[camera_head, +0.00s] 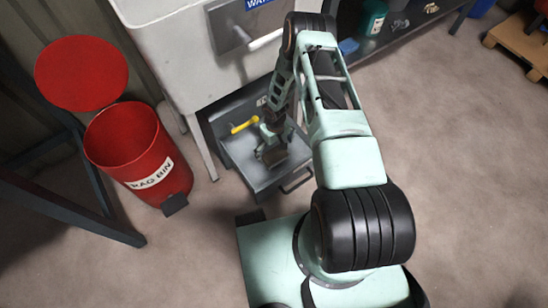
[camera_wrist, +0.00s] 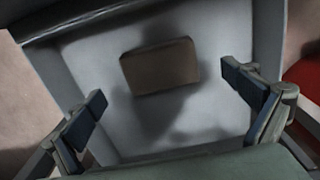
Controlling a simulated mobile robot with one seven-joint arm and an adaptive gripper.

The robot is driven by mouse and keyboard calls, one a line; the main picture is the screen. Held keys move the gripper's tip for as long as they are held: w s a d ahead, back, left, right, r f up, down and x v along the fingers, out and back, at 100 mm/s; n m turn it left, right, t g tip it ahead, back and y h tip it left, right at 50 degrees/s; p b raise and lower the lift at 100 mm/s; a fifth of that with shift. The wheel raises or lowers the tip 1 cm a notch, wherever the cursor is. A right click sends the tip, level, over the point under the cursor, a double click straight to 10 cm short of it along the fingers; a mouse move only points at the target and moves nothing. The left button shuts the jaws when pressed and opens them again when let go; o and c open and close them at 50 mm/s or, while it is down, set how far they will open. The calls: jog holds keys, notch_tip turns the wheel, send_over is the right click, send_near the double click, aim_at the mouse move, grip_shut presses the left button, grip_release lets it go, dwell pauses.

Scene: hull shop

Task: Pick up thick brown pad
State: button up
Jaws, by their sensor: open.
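The thick brown pad (camera_wrist: 160,66) lies flat on the floor of an open grey drawer (camera_wrist: 90,65) in the wrist view. My gripper (camera_wrist: 163,90) is open and empty above the drawer, with its two fingers apart at the left and right of the pad in the picture. The fingers do not touch the pad. In the head view my gripper (camera_head: 272,148) hangs low over the drawer (camera_head: 262,188), and a brownish patch under it looks like the pad, partly hidden by the gripper.
A yellow-handled thing (camera_head: 244,124) lies in the drawer left of my gripper. A red rag bin (camera_head: 130,150) with its lid (camera_head: 82,73) up stands left of the drawer. A white sink cabinet (camera_head: 180,50) rises behind.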

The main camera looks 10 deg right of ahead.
aim_at(274, 155)
jog(key=f+b, duration=0.1)
jog(key=f, duration=0.2)
jog(key=f+b, duration=0.1)
jog(key=f, duration=0.2)
jog(key=shift+w, duration=0.2)
jog(key=shift+r, duration=0.1)
jog(key=c, duration=1.3)
jog(key=shift+r, duration=0.1)
